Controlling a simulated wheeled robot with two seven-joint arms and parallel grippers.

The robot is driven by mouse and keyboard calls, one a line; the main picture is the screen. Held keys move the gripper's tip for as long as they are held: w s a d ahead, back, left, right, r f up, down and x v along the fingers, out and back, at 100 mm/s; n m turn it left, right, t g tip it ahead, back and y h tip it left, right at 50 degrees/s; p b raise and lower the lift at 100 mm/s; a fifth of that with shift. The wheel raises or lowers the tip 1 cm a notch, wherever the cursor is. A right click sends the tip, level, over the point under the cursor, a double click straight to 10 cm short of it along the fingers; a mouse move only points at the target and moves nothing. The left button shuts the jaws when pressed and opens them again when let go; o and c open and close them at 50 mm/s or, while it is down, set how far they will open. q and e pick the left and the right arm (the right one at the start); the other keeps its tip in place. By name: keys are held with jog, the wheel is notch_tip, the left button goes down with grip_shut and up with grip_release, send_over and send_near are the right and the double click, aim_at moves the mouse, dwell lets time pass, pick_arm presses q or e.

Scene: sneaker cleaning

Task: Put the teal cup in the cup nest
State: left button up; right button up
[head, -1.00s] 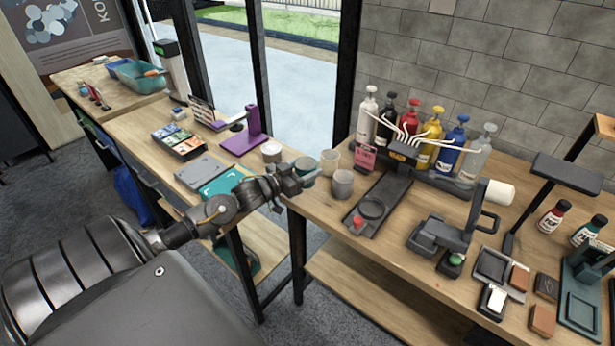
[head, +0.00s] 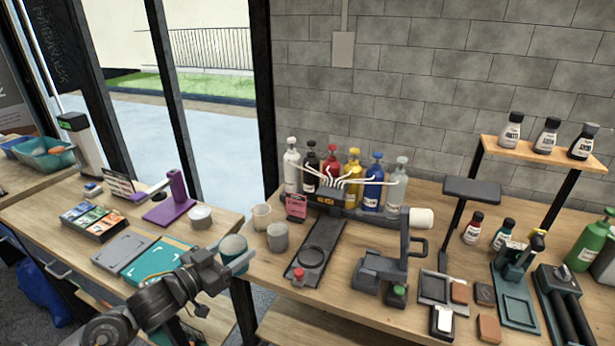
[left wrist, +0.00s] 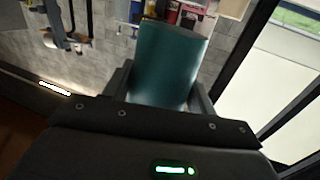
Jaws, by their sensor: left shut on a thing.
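My left gripper (head: 225,268) is shut on the teal cup (head: 234,248) and holds it near the left end of the right-hand table. In the left wrist view the teal cup (left wrist: 168,62) fills the space between the fingers; its teal side faces the camera. A long dark tray (head: 326,238) lies on the table to the right of the cup. A round ring (head: 313,257) on this tray looks like the cup nest, and it appears empty. The cup is apart from the ring. My right gripper is not in view.
A grey cup (head: 278,237) and a beige cup (head: 261,216) stand between the teal cup and the tray. A red-topped piece (head: 298,276) sits at the tray's near end. Pump bottles (head: 331,167) stand behind, and a dark press-like device (head: 385,268) stands to the right.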

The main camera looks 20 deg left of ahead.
pick_arm(q)
jog(key=w+d+n+y, duration=0.1)
jog(key=d+y, duration=0.3)
jog(key=d, duration=1)
jog(key=shift+w+d+r+n+t, duration=0.2)
jog(key=shift+d+r+n+t, duration=0.1)
jog(key=shift+n, duration=0.6)
jog(key=shift+a, duration=0.1)
